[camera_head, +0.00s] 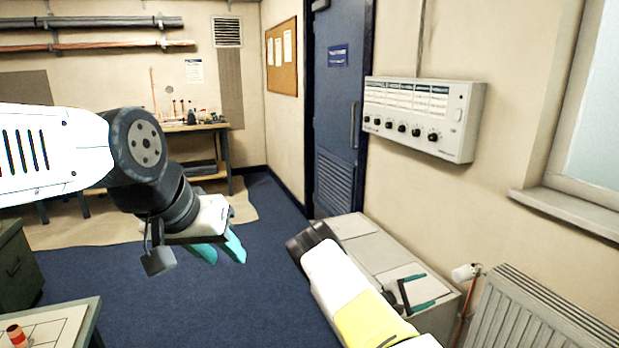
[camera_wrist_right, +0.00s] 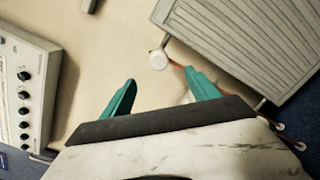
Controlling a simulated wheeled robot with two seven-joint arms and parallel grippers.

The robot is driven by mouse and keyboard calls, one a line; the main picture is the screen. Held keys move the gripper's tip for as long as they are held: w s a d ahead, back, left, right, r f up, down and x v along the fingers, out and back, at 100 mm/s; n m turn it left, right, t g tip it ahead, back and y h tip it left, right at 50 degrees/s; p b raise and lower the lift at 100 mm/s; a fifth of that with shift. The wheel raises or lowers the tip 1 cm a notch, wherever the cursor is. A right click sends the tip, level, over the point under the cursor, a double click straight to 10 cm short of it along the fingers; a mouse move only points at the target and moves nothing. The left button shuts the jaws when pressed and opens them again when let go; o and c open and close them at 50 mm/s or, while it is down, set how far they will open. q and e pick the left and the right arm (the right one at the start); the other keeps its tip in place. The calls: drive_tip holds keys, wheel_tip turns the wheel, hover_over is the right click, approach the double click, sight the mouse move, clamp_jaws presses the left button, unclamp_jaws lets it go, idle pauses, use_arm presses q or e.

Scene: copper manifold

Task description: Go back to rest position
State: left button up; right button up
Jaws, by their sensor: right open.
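My left gripper (camera_head: 227,262) hangs in the air over the blue floor at the left of the head view. Its two teal fingers point down and stand apart, with nothing between them. My right gripper (camera_head: 430,289) is at the lower right of the head view, in front of the grey cabinet. In the right wrist view its teal fingers (camera_wrist_right: 160,90) are wide apart and empty, with the wall and radiator beyond them. I cannot tell its exact distance from the cabinet.
A grey cabinet (camera_head: 352,228) stands along the right wall, beside a radiator (camera_head: 515,315). A control box (camera_head: 420,115) hangs above. A table (camera_head: 50,325) with a copper-and-red piece (camera_head: 16,335) is at bottom left. The blue floor (camera_head: 180,305) between is clear.

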drive_tip(key=s+a+r+m+g+y, duration=0.2)
drive_tip(key=s+r+m+g+y, duration=0.65)
drive_tip(key=r, duration=0.65)
drive_tip(key=s+a+r+m+t+y, duration=0.3)
drive_tip(key=s+a+r+t+y, duration=0.5)
drive_tip(key=s+a+r, duration=1.2)
drive_tip(key=s+r+y, duration=0.2)
drive_tip(key=s+r, duration=0.2)
drive_tip(key=shift+s+a+t, duration=0.25)
drive_tip(key=shift+a+t, duration=0.1)
drive_tip(key=shift+m+y, duration=0.25)
